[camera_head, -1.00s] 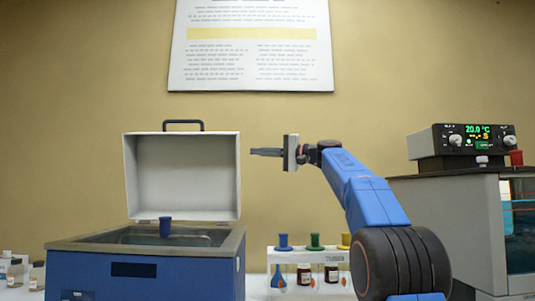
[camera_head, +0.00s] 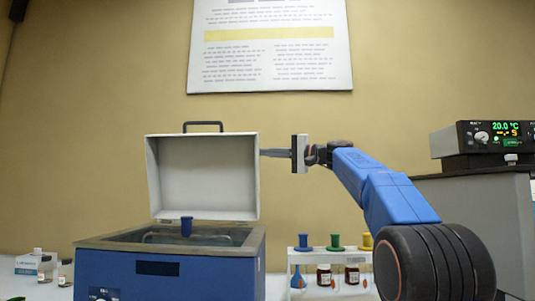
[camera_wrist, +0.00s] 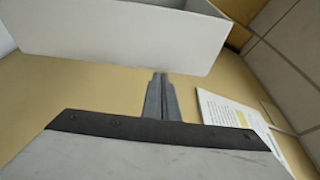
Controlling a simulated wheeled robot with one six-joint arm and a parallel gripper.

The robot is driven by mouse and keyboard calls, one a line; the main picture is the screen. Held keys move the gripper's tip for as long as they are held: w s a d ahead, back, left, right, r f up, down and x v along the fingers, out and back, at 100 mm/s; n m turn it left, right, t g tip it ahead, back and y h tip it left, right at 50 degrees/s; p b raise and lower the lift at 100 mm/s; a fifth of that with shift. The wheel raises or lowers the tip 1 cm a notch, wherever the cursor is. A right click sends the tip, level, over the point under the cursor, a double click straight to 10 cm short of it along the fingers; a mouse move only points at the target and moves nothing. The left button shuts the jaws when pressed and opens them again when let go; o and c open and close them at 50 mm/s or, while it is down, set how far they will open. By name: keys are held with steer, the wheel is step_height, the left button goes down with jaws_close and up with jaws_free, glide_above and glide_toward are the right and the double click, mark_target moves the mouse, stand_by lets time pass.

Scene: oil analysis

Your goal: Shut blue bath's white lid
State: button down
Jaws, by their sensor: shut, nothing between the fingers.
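The blue bath (camera_head: 190,281) stands at the lower left of the head view. Its white lid (camera_head: 204,180) is open and stands upright at the back, with a dark handle (camera_head: 203,125) on its top edge. My gripper (camera_head: 264,153) is shut and empty. Its fingers point left, and their tips are at the lid's right edge in the head view; I cannot tell whether they touch. In the wrist view the lid's white side (camera_wrist: 125,35) lies just ahead of the shut fingertips.
A white rack (camera_head: 312,258) with blue, green and yellow stoppered tubes and small bottles stands right of the bath. A grey unit with a control box (camera_head: 492,138) stands far right. Small bottles (camera_head: 45,266) sit at left.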

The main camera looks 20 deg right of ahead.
stand_by(0.4)
steer(key=s+a+f+n+g+y, duration=0.1)
steer(key=s+a+f+n, duration=0.25)
steer(key=s, duration=0.25)
steer(key=s+a+f+n+y, duration=0.2)
steer(key=s+n, duration=0.3)
steer(key=s, duration=0.1)
steer(key=s+a+f+n+g+y, duration=0.1)
steer(key=s+a+f+n, duration=0.1)
steer(key=s+n, duration=0.3)
steer(key=s+a+f+n+g+y, duration=0.1)
steer(key=s+a+f+n, duration=0.1)
steer(key=s+f, duration=0.4)
steer(key=shift+s+f+n+g+y, duration=0.3)
steer(key=shift+f+n, duration=0.55)
steer(key=shift+f, duration=0.85)
steer(key=shift+f, duration=0.15)
